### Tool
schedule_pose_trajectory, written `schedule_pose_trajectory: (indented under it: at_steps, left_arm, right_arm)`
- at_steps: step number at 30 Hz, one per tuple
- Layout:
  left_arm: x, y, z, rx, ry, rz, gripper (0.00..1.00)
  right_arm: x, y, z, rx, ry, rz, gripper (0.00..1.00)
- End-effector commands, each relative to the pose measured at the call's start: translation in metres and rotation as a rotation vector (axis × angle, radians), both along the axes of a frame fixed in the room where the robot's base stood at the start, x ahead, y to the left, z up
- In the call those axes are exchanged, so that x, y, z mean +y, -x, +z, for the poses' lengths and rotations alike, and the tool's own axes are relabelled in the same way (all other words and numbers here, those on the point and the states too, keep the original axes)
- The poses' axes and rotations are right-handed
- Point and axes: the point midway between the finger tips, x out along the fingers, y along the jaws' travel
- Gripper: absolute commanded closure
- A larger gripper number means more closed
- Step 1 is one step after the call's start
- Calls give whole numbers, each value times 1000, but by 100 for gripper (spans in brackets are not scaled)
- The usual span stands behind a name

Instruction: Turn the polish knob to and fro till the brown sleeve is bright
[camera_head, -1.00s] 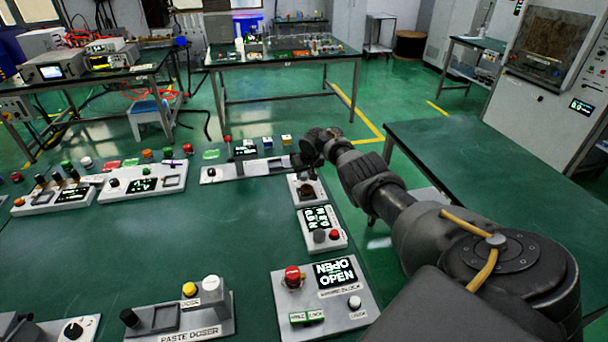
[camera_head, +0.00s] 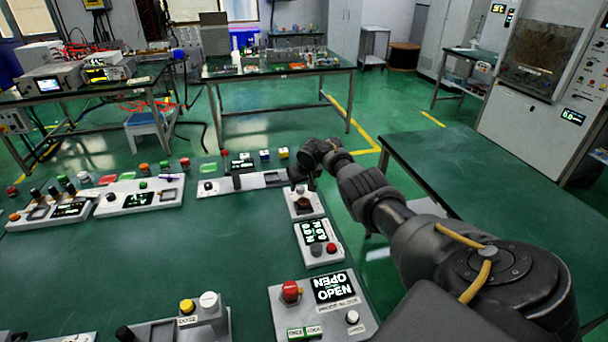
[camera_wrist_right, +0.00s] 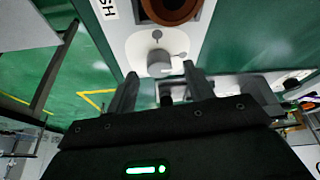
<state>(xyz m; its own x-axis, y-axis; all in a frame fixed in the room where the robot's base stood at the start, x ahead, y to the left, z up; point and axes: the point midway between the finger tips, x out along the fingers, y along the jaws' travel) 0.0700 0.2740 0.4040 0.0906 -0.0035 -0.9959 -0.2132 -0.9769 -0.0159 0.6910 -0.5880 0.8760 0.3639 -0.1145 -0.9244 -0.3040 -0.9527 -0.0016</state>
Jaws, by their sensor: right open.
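The polish station is a small white unit (camera_head: 293,199) on the right part of the green table. The brown sleeve (camera_head: 303,204) stands in it, and its open brown top is cut off at the edge of the right wrist view (camera_wrist_right: 172,8). The grey polish knob (camera_wrist_right: 158,62) is beside the sleeve in that view. My right gripper (camera_wrist_right: 158,82) is open, with one finger to each side of the knob and the fingertips near it. Whether they touch it I cannot tell. In the head view the right gripper (camera_head: 304,180) hides the knob. My left gripper is out of view.
A unit with a display and two buttons (camera_head: 318,243) stands just in front of the polish station. A larger unit marked OPEN (camera_head: 320,306) is nearer. A long white unit (camera_head: 225,188) lies behind to the left. The table's middle (camera_head: 150,255) is clear.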

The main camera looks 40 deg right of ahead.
Motion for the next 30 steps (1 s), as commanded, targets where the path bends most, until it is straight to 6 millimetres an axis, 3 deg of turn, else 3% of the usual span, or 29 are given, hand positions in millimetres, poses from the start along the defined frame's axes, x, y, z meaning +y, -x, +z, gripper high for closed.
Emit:
schedule_pose_trajectory:
  at_steps: [1, 13, 30]
  left_arm:
    - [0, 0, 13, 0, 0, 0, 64]
    - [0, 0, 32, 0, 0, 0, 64]
    - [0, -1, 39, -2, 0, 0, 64]
  right_arm:
    - [0, 3, 14, -2, 5, 2, 48]
    - [9, 28, 74, -1, 0, 1, 48]
    - [10, 34, 86, 4, 1, 0, 48]
